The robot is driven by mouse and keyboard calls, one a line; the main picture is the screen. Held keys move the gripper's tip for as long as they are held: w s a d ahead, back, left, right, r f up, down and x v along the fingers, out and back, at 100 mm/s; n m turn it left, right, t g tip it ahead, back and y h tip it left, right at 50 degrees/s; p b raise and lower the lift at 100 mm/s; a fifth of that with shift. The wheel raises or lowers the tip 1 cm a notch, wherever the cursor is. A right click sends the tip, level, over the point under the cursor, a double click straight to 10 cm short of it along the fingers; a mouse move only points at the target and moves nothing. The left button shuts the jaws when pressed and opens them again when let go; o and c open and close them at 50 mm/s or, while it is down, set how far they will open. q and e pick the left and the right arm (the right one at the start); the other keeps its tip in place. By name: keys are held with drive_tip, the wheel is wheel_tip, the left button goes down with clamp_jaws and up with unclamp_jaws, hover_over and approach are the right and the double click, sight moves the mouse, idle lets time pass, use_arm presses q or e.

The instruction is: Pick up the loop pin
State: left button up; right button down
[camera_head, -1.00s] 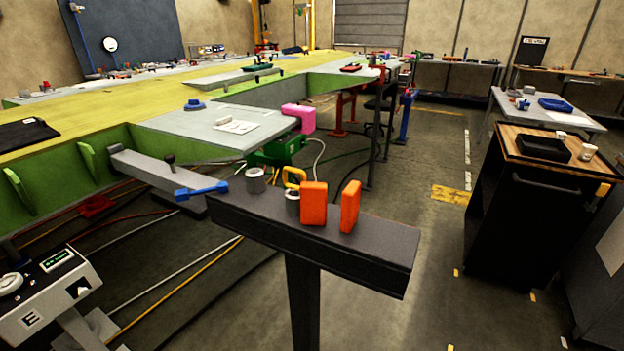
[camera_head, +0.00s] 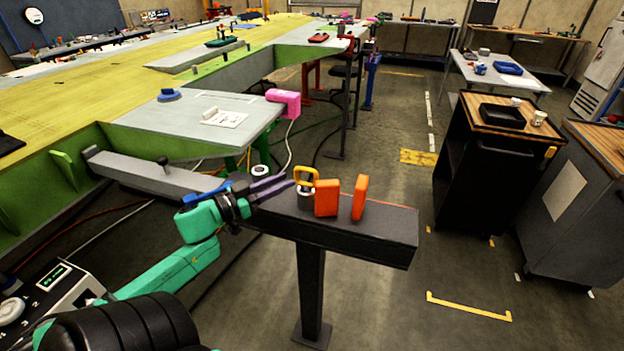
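The loop pin (camera_head: 306,176) has a yellow loop handle and stands upright in a grey round bushing (camera_head: 306,196) on the dark beam (camera_head: 350,235). My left gripper (camera_head: 290,181) comes in from the left, just left of the loop and close to it. Its two purple fingers point right towards the loop with a narrow gap between them, and nothing shows in the gap. I cannot tell whether a fingertip touches the loop. My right gripper is not in view.
Two orange blocks (camera_head: 327,198) (camera_head: 359,197) stand on the beam just right of the pin. A second grey bushing (camera_head: 260,172) stands behind my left fingers. A blue handle (camera_head: 205,191) lies partly behind my gripper. The beam's right end is clear.

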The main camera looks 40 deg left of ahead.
sight(306, 169)
use_arm(q)
drive_tip(key=x, duration=0.3)
drive_tip(key=shift+w+a, duration=0.15)
drive_tip(key=shift+a, duration=0.05)
drive_tip(key=p+x, duration=0.1)
drive_tip(key=x, duration=0.4)
drive_tip(key=shift+w+p, duration=0.1)
drive_tip(key=shift+p, duration=0.2)
drive_tip(key=shift+w, duration=0.15)
drive_tip(key=shift+f, duration=0.1)
drive_tip(key=shift+c, duration=1)
clamp_jaws()
